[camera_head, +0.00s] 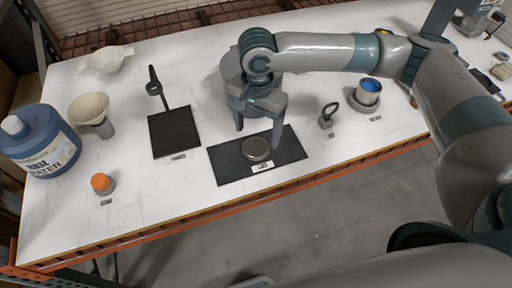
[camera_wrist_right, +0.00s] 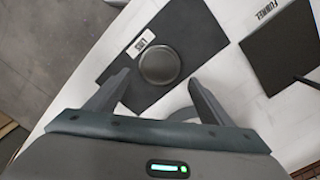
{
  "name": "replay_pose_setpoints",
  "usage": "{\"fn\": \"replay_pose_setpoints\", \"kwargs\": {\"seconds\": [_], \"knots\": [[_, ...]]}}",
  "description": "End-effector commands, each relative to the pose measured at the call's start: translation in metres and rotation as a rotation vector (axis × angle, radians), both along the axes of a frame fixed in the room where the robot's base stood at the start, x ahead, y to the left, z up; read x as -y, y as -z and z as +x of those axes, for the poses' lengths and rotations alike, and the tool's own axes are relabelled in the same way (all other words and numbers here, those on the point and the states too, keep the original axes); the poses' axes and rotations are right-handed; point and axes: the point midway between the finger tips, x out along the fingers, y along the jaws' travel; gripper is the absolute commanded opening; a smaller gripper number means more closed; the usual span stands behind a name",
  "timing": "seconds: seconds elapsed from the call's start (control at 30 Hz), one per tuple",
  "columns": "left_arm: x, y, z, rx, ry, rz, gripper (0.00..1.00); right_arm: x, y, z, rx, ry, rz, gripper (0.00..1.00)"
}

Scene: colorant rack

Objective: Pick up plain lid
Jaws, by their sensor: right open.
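The plain lid (camera_head: 256,149) is a round, grey metal disc lying on a black mat (camera_head: 230,163) with a white label. It also shows in the right wrist view (camera_wrist_right: 160,65), whole and uncovered. My right gripper (camera_head: 258,136) is open and points down over the mat. In the right wrist view its two fingers (camera_wrist_right: 155,88) are spread to either side, with the lid just beyond their tips and between their lines. The gripper is empty. I cannot tell whether the fingertips touch the mat. My left gripper does not show.
A second black mat (camera_head: 174,132) lies to the left, with a black tool (camera_head: 155,88) behind it. A blue water jug (camera_head: 38,142), a cream funnel (camera_head: 89,108) and an orange-capped item (camera_head: 102,184) stand farther left. A cup with blue content (camera_head: 367,93) stands right.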

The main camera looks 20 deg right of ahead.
Motion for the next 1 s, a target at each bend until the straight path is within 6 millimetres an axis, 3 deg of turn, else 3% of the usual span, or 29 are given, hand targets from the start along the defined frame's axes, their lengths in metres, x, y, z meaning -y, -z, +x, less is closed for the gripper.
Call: {"fn": "replay_pose_setpoints", "kwargs": {"seconds": [0.23,0.43,0.93,0.97,1.0], "knots": [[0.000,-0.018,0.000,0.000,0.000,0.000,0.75,-0.009,0.023,-0.003,-0.004,-0.001,-0.002,0.74],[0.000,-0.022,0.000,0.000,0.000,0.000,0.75,-0.009,0.045,-0.002,-0.002,0.000,-0.001,0.74],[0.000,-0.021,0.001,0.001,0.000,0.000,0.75,-0.009,0.049,-0.002,-0.001,-0.001,0.001,0.74],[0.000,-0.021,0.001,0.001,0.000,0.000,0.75,-0.009,0.049,-0.002,-0.001,-0.001,0.001,0.72],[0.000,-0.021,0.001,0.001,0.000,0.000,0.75,-0.009,0.048,-0.002,-0.001,-0.001,0.001,0.63]]}}
